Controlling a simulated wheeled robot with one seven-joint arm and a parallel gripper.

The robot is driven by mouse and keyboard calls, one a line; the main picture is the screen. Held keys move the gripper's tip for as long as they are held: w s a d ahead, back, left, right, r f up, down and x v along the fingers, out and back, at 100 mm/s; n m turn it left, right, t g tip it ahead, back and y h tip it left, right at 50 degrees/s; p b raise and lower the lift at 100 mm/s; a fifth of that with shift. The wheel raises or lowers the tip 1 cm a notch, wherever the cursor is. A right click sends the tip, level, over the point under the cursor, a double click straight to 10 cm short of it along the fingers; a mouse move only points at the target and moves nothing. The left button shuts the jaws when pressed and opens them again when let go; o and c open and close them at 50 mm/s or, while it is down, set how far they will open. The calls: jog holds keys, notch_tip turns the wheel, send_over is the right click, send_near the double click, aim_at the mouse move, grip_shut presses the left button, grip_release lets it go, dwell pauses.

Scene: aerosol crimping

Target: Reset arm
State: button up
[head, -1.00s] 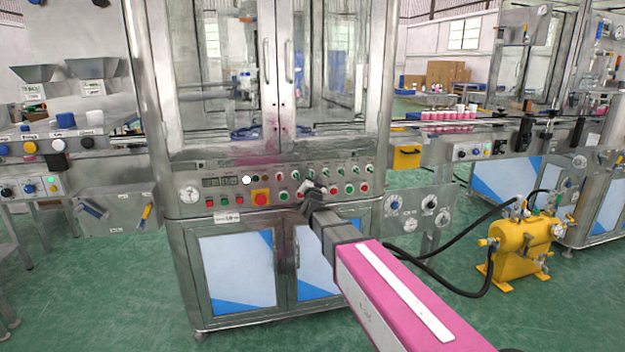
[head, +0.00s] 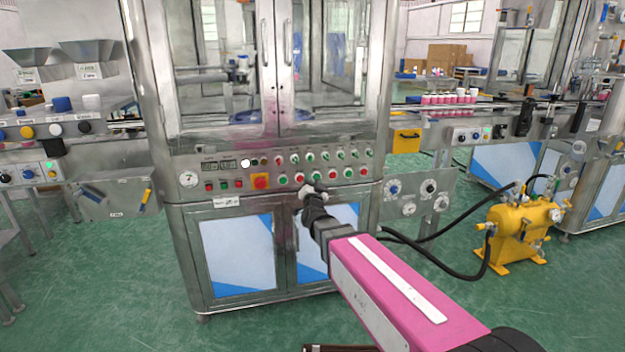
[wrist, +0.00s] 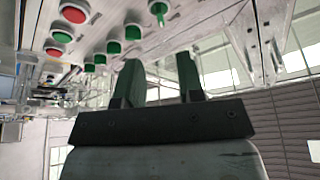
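My gripper (head: 313,192) is at the end of my pink arm, in front of the lower edge of the crimping machine's control panel (head: 220,192). In the wrist view my gripper (wrist: 160,78) shows two dark green fingers standing apart with a gap between them and nothing held. In the wrist view, green and red panel buttons (wrist: 113,47) are above and left of the fingers. The fingers appear clear of the buttons, though the exact distance is hard to tell.
The metal cabinet (head: 182,240) with glass doors stands straight ahead. A yellow tank (head: 515,235) with black hoses sits on the floor at right. A conveyor with pink cans (head: 448,99) runs behind it. The green floor (head: 120,280) is open at front left.

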jog(key=shift+f, duration=0.1)
jog(key=s+d+f+n+g+y, duration=0.1)
jog(key=s+d+f+n+g, duration=0.2)
jog(key=d+f+g, duration=0.45)
jog(key=s+d+f+n+g, duration=0.2)
jog(key=s+d+f+g, duration=0.15)
jog(key=f, duration=0.65)
jog(key=s+d+f+g+h, duration=0.1)
jog(key=s+d+f+g, duration=0.3)
jog(key=s, duration=0.4)
jog(key=s+d+f+g+h, duration=0.1)
jog(key=s+d+f+g, duration=0.3)
jog(key=s+d+g, duration=0.2)
jog(key=s+d, duration=0.2)
jog(key=shift+s+f+n+g+h, duration=0.15)
jog(key=shift+s+n+g+h, duration=0.15)
jog(key=shift+s+n+g, duration=0.1)
